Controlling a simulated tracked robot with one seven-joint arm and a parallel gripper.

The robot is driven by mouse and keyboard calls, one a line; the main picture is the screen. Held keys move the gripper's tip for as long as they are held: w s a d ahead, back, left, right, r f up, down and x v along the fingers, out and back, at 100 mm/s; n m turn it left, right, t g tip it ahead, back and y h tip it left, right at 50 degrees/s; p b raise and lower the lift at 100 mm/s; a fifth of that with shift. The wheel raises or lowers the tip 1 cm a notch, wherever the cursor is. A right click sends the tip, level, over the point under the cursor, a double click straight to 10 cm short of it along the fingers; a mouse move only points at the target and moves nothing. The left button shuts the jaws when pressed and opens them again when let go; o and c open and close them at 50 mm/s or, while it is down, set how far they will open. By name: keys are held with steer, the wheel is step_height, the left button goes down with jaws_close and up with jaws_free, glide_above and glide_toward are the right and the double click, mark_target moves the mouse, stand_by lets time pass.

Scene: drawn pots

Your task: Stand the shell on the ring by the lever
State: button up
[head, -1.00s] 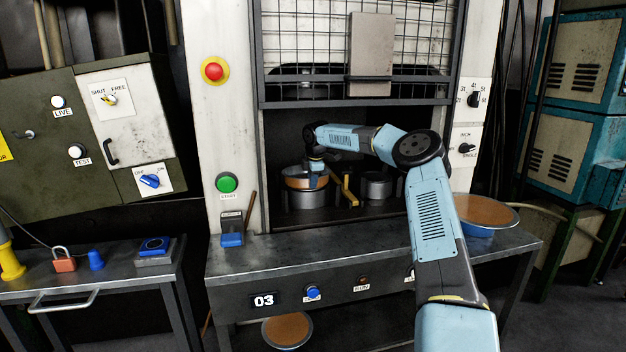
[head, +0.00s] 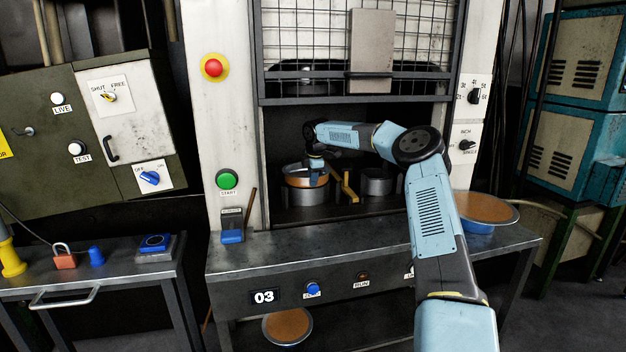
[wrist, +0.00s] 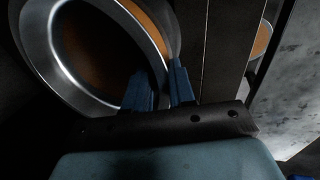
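The shell (head: 296,182), a round metal pan with an orange-brown inside, is inside the press opening. It also fills the upper left of the wrist view (wrist: 60,84). My gripper (head: 317,177) is at the shell's right side. In the wrist view its two blue fingers (wrist: 159,88) straddle the shell's wall, one inside and one outside. A grey ring (head: 307,194) is directly below the shell; I cannot tell whether they touch. The yellow lever (head: 348,188) is just right of that ring. A second grey ring (head: 377,184) stands right of the lever.
The press frame and mesh guard (head: 410,45) bound the opening above. Another orange-topped pan (head: 485,208) rests at the bench's right end, and one more (head: 287,326) is below the bench. The bench top (head: 340,235) in front is mostly clear.

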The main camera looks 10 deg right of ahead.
steer(key=o, duration=0.4)
steer(key=shift+r, duration=0.25)
steer(key=s+d+r, duration=0.1)
steer(key=s+r, duration=0.3)
steer(key=s, duration=0.9)
steer(key=shift+s+r, duration=0.15)
